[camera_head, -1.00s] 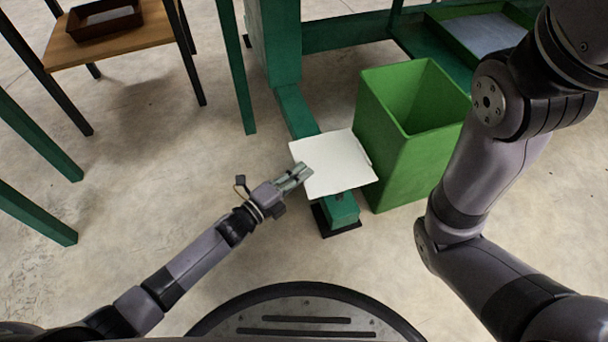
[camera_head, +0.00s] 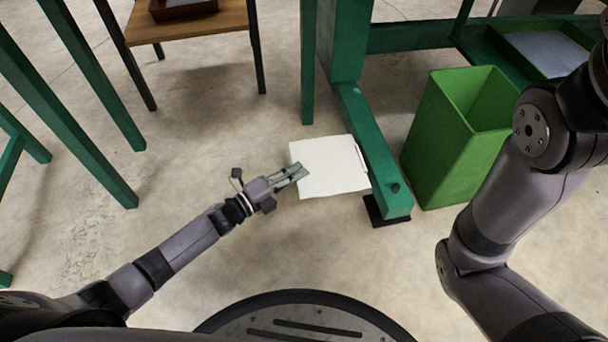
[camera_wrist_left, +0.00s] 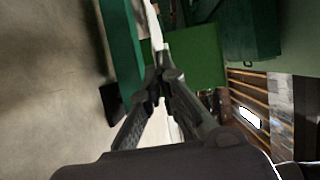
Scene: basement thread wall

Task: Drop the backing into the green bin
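The backing is a flat white sheet (camera_head: 330,167) in the head view. My left gripper (camera_head: 298,173) is shut on its left edge and holds it out above the floor, left of the green foot beam. In the left wrist view the fingers (camera_wrist_left: 158,85) come together on the sheet, seen nearly edge-on as a thin white strip (camera_wrist_left: 152,25). The green bin (camera_head: 440,140) stands open and upright on the floor to the right, apart from the sheet, with the beam between them. My right arm crosses the right side; its gripper is out of frame.
A green frame post and foot beam (camera_head: 372,160) with a dark foot pad lie between the sheet and the bin. A green tray (camera_head: 512,45) sits behind the bin. A wooden table (camera_head: 190,25) with a brown tray stands at the upper left. The left floor is mostly clear.

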